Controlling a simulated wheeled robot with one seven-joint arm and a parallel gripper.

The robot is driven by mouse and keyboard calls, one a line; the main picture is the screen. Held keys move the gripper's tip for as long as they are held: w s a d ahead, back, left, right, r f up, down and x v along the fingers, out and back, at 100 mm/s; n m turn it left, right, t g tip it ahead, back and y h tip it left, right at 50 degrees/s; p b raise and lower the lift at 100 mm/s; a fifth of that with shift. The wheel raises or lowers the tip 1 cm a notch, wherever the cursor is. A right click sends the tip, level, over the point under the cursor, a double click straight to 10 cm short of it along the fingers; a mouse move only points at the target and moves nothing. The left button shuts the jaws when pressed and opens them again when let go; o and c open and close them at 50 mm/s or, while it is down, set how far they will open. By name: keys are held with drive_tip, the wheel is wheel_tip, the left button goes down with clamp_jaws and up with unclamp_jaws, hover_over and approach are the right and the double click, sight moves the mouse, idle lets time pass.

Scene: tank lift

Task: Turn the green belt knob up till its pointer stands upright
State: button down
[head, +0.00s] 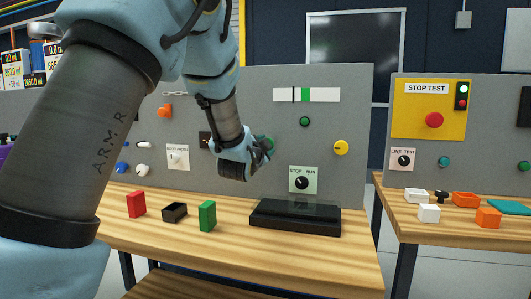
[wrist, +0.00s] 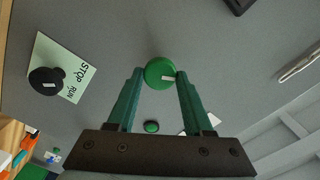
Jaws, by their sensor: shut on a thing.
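The green belt knob (wrist: 160,73) is round, with a short white pointer mark on its face. In the wrist view the mark lies nearly flat across the picture, right of the knob's centre. My gripper (wrist: 160,76) has its two green fingers closed on opposite sides of the knob. In the head view my gripper (head: 264,150) is at the grey panel and hides most of the green knob (head: 270,142); its pointer cannot be made out there.
The black STOP/RUN switch (head: 302,183) and a yellow knob (head: 341,147) are on the same panel, right of my gripper. A small green button (head: 304,121) is above. A black belt unit (head: 295,217) and red, black and green blocks stand on the wooden bench below.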

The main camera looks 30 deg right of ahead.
drive_tip(key=m+b, duration=0.2)
drive_tip(key=m, duration=0.4)
drive_tip(key=shift+s+f, duration=0.1)
idle(0.5)
drive_tip(key=shift+c, duration=1.5)
unclamp_jaws()
drive_tip(key=v, duration=1)
drive_tip(key=shift+s+a+b, duration=0.25)
drive_tip(key=shift+b, duration=0.2)
